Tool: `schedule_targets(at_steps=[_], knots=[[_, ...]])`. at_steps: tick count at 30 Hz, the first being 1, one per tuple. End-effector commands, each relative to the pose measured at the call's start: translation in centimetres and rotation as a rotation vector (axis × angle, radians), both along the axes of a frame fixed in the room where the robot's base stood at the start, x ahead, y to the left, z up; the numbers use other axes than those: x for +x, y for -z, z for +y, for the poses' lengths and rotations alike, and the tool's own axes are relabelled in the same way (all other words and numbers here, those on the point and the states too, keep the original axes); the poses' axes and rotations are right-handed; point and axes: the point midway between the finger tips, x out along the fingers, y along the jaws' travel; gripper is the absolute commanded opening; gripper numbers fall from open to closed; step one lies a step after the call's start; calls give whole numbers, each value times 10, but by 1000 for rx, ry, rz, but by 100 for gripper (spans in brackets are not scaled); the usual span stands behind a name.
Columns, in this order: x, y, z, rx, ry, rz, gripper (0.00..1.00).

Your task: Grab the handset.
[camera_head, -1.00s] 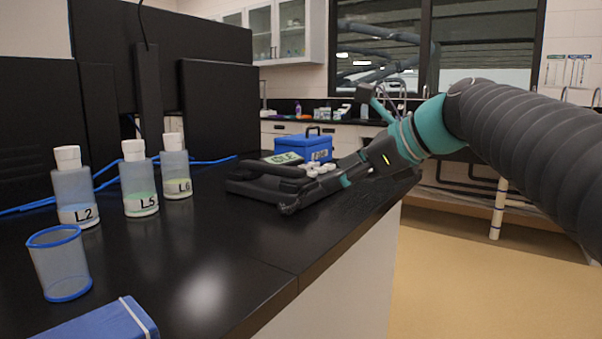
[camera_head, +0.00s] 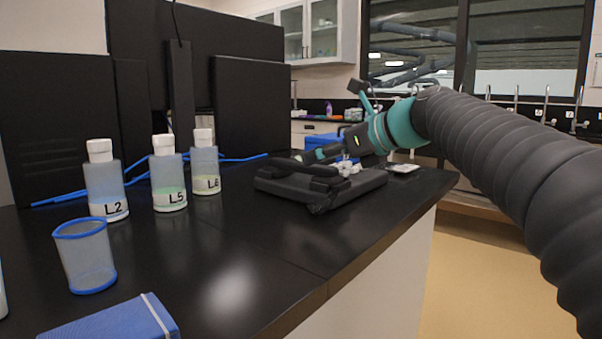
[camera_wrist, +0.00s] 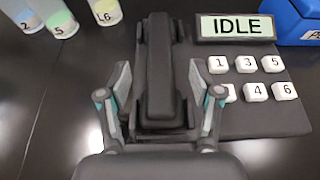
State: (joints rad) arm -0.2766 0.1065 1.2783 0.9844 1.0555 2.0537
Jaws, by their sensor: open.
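The handset (camera_head: 302,168) is a dark bar lying on the left part of a black phone base (camera_head: 349,192) on the counter. In the wrist view the handset (camera_wrist: 161,75) runs lengthwise up the middle, beside the base's numbered white buttons (camera_wrist: 250,78) and an "IDLE" display (camera_wrist: 237,27). My gripper (camera_wrist: 164,90) is open, with one finger on each side of the handset's near part. The fingers appear apart from it. In the head view my gripper (camera_head: 312,157) is over the phone, and its fingertips are partly hard to make out.
Bottles labelled L2 (camera_head: 106,183), L5 (camera_head: 168,177) and L6 (camera_head: 205,166) stand left of the phone. A blue-rimmed cup (camera_head: 86,258) and a blue box (camera_head: 112,320) are nearer. A blue case (camera_head: 322,140) stands behind the phone. The counter's front middle is clear.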

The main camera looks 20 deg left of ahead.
Motion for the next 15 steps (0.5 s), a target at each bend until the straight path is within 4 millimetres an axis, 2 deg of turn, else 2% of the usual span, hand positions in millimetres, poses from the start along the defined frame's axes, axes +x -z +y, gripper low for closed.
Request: schedule_targets(at_steps=[12,15], knots=[[16,23,39,-1,-2,1,65],[17,24,43,0,-1,0,65]])
